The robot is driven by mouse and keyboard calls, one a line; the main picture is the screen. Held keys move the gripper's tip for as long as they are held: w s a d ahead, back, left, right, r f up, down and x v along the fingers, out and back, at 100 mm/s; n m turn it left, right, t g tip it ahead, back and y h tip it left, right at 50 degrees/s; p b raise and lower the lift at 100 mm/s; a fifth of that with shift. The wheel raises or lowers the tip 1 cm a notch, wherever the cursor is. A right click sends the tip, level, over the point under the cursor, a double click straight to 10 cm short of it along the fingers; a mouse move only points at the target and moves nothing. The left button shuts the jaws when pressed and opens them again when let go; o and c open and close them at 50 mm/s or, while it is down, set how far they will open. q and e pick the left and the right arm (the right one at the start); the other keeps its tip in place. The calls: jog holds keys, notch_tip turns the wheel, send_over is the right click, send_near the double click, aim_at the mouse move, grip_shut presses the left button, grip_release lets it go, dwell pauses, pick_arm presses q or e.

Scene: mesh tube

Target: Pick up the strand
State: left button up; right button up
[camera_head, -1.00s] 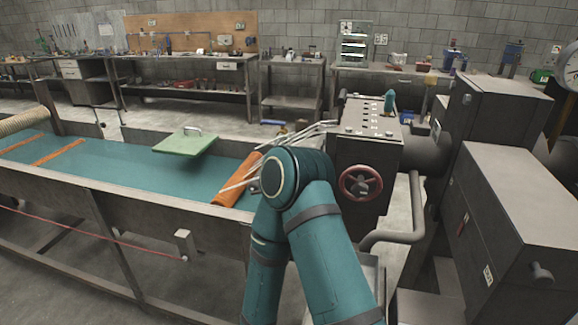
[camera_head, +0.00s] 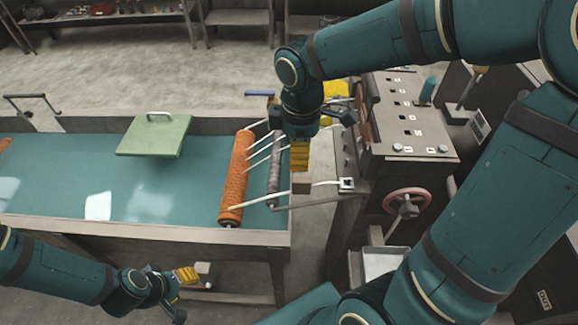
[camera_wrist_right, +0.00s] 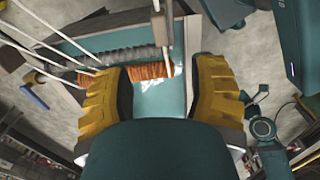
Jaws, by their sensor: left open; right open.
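Several thin white strands (camera_head: 262,152) run from the orange mesh roller (camera_head: 237,180) toward the machine, partly hidden by my right gripper. One separate strand (camera_head: 262,198) crosses lower down to a small bracket on the machine. My right gripper (camera_head: 300,165) points down beside the strands, above the gap between belt table and machine. In the right wrist view, its yellow fingers (camera_wrist_right: 155,75) are apart; strands (camera_wrist_right: 38,45) pass on the left and a pale strand (camera_wrist_right: 169,28) shows at the top middle. My left gripper (camera_head: 190,276) is open and empty near the table's front edge.
A dark grey roller (camera_head: 274,172) lies right of the orange one. A green lid with a handle (camera_head: 154,137) is over the teal belt (camera_head: 60,170). The machine (camera_head: 405,130) with a red handwheel (camera_head: 407,202) stands close on the right.

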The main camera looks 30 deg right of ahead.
aim_at(299, 188)
jog(key=f, duration=0.5)
jog(key=f+b, duration=0.1)
jog(key=f, duration=0.2)
jog(key=shift+s, duration=0.3)
jog(key=shift+w+d+f+b, duration=0.1)
jog(key=shift+f+b, duration=0.2)
jog(key=shift+f, duration=1.1)
jog(key=shift+w+f+b, duration=0.1)
jog(key=shift+f+b, duration=0.15)
jog(key=shift+f, duration=1.15)
jog(key=shift+c, duration=0.4)
grip_shut()
